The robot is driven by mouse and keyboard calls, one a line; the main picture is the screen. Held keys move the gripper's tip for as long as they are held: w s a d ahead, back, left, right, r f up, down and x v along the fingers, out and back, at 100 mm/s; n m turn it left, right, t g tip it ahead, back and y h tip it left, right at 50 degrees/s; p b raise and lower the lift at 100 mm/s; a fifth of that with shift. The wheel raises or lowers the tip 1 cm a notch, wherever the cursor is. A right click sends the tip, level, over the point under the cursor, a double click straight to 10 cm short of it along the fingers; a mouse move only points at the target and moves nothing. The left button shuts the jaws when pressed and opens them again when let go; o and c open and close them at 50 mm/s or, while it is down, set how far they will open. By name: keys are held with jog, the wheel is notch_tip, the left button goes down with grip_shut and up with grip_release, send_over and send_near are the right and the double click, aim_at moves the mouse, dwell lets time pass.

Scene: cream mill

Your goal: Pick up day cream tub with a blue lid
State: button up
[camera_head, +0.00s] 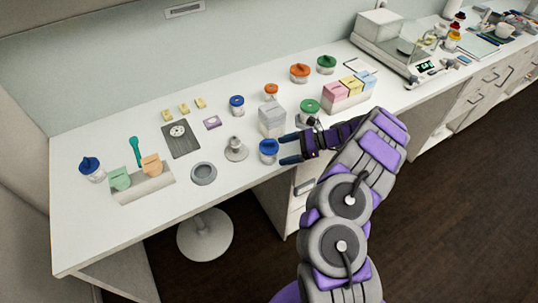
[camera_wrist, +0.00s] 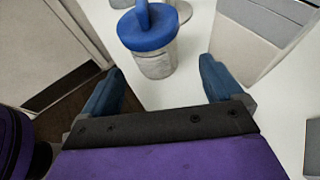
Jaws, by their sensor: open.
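A clear tub with a blue lid (camera_head: 268,147) stands upright near the front edge of the white counter. In the wrist view the same tub (camera_wrist: 157,64) stands just ahead of my gripper, its blue lid carrying a raised blue piece. My gripper (camera_head: 287,149) is open and empty, its blue fingertips close to the tub's right side. In the wrist view my fingers (camera_wrist: 162,80) are spread, with the tub beyond them. Two other blue-lidded tubs stand at the back middle (camera_head: 237,107) and the far left (camera_head: 92,171). I cannot read any label.
A pale box (camera_head: 272,121) stands right behind the near tub, and a metal stand (camera_head: 236,150) is to its left. A green-lidded jar (camera_head: 309,109) is behind my gripper. A grey dish (camera_head: 203,173) lies further left. The counter's front edge is close.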

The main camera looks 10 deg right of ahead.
aim_at(278, 146)
jog(key=shift+s+r+b+x, duration=0.1)
jog(key=shift+b+x, duration=0.3)
jog(key=shift+x, duration=0.9)
jog(key=shift+s+r+b+x, duration=0.1)
jog(key=shift+b+x, duration=0.25)
jog(key=shift+x, duration=0.95)
jog(key=shift+a, duration=0.1)
jog(key=c, duration=1.4)
jog(key=shift+r, duration=0.1)
jog(key=shift+r, duration=0.5)
jog(key=r, duration=0.1)
jog(key=r+p, duration=0.1)
jog(key=shift+s+r, duration=0.35)
jog(key=shift+r, duration=0.05)
jog(key=s+r+p, duration=0.1)
jog(key=s+p, duration=0.2)
jog(key=s, duration=1.2)
